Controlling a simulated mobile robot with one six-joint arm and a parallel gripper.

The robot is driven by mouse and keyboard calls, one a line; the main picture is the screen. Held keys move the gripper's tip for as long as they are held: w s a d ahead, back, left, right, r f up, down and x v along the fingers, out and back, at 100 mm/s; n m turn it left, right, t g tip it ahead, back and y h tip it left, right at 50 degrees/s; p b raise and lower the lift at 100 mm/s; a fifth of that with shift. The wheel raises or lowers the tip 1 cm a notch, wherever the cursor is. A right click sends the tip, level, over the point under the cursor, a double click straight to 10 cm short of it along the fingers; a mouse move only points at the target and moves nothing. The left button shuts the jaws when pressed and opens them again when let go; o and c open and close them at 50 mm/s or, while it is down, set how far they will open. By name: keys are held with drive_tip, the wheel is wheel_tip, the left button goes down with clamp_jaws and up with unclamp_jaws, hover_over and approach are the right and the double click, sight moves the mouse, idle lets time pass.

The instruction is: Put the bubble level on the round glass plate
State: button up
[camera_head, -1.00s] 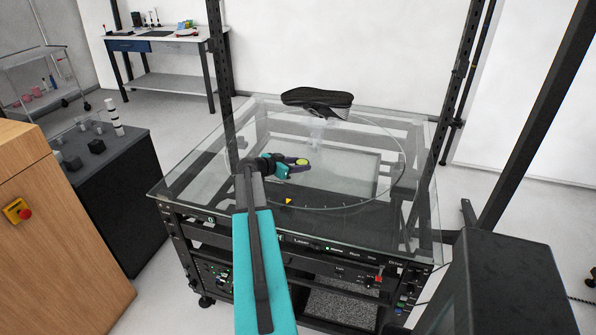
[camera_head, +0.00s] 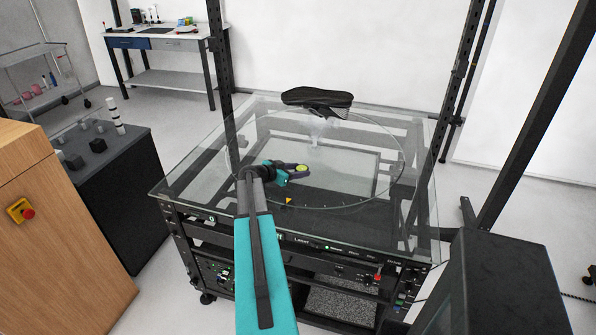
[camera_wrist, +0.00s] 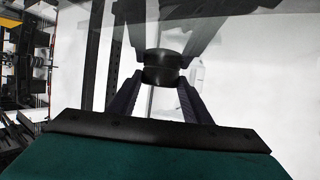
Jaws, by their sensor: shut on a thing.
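The bubble level (camera_head: 301,168) is a small round black thing with a yellow-green top. My gripper (camera_head: 296,171) is shut on it, and it shows dark between the two fingers in the wrist view (camera_wrist: 162,68). The round glass plate (camera_head: 360,176) is a clear disc on the glass-topped rack. A mirrored gripper shape shows at the top of the wrist view.
A black oval device (camera_head: 317,98) stands at the back of the plate. A yellow triangle mark (camera_head: 289,201) lies at the plate's front rim. Black posts rise at the rack's corners. A dark cabinet (camera_head: 110,190) with small items stands left. The plate's right side is clear.

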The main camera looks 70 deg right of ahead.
drive_tip(key=o, duration=1.1)
drive_tip(key=b+v, duration=0.3)
drive_tip(key=v, duration=0.7)
drive_tip(key=shift+w+a+r, duration=0.1)
drive_tip(key=shift+a+r, duration=0.05)
drive_tip(key=shift+a, duration=0.15)
drive_tip(key=shift+w+a+r, duration=0.3)
drive_tip(key=shift+a+r, duration=0.05)
drive_tip(key=shift+a, duration=0.2)
drive_tip(key=shift+r, duration=0.1)
